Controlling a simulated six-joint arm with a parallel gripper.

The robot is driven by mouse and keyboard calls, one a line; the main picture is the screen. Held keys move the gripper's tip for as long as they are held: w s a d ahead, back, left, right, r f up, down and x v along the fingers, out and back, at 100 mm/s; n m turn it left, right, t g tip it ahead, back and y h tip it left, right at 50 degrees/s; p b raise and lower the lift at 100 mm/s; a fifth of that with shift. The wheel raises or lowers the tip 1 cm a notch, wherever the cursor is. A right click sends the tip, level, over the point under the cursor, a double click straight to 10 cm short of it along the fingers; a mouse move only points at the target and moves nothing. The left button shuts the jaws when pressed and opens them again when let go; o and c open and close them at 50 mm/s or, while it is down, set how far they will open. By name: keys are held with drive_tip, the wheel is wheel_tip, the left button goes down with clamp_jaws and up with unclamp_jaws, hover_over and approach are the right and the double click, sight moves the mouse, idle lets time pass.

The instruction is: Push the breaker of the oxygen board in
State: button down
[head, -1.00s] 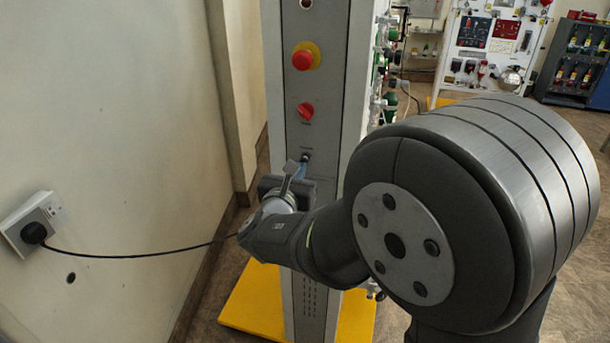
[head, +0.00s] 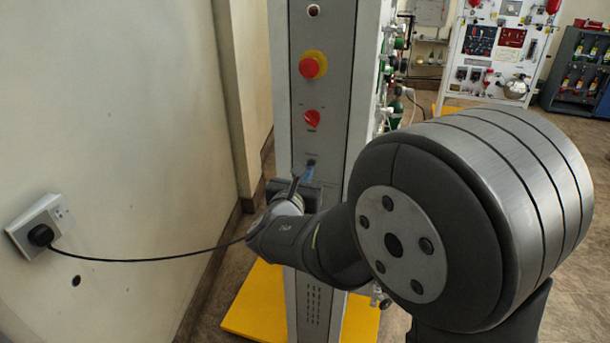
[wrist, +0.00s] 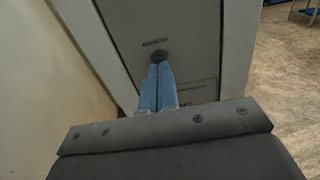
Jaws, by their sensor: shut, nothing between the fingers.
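The oxygen board (head: 324,130) is a tall grey cabinet with a dark front panel. Its breaker is a small dark round button (head: 311,161) low on that panel, under the red rotary switch. In the wrist view the breaker (wrist: 160,55) sits just beyond the fingertips, below a small label. My gripper (head: 307,171) has blue fingers, which lie side by side, shut and empty, in the wrist view (wrist: 158,68). The tips overlap the breaker's lower edge in that view. I cannot tell whether they touch it.
A red emergency button (head: 311,66) on a yellow base and a red rotary switch (head: 312,118) are above the breaker. A wall socket (head: 40,226) with a black cable is at left. The cabinet stands on a yellow base (head: 257,300). Wall is close on the left.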

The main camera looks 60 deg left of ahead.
drive_tip(key=v, duration=1.4)
drive_tip(key=shift+w, duration=0.1)
drive_tip(key=shift+x, duration=1.25)
drive_tip(key=shift+x, duration=2.8)
drive_tip(key=v, duration=1)
wheel_tip(320, 180, up, 24)
drive_tip(key=m, duration=0.7)
wheel_tip(320, 180, down, 10)
drive_tip(key=w+a+m, duration=0.1)
drive_tip(key=w+a, duration=0.1)
drive_tip(key=a, duration=0.1)
drive_tip(key=shift+w, duration=0.2)
